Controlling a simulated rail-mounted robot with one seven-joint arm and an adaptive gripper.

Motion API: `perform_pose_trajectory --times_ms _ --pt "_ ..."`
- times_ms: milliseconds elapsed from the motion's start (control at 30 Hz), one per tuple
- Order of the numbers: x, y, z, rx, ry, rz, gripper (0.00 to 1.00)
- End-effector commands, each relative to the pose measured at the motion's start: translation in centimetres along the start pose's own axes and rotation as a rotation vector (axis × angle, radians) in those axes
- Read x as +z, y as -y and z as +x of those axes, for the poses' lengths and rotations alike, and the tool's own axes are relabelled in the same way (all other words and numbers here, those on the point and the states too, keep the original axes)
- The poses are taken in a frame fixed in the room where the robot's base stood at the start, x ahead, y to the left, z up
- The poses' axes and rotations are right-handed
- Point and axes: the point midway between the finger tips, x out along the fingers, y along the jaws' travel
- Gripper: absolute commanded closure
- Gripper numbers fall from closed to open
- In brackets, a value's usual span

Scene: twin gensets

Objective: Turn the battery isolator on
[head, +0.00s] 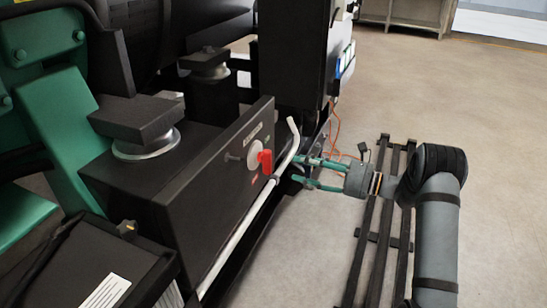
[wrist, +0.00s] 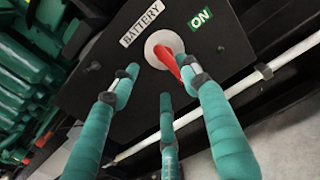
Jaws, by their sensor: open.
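The battery isolator is a red lever (head: 266,161) on a round white plate (head: 254,153), set in the face of a black box (head: 215,185). In the wrist view the red lever (wrist: 170,62) slants down and right from the plate, below a "BATTERY" label (wrist: 141,23). A green "ON" label (wrist: 200,18) sits to the plate's upper right. My gripper (head: 298,171) is just right of the lever in the head view, apart from it. Its teal fingers (wrist: 160,83) are spread open and empty, pointing at the panel, with the lever's end between the upper two.
A white rail (head: 262,203) runs along the box front, beneath the lever, and bends up near my gripper. It crosses behind the fingers in the wrist view. A small red label (head: 254,180) is below the plate. Dark bolts (head: 234,157) stick out nearby. Open floor (head: 480,90) lies right.

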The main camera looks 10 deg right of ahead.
Motion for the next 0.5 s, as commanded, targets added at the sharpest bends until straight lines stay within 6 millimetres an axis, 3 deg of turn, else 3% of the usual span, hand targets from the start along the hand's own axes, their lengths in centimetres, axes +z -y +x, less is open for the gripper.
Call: perform_pose_trajectory --times_ms 500 --pt "-0.1 -0.2 8.5 0.006 0.0 0.0 0.54"
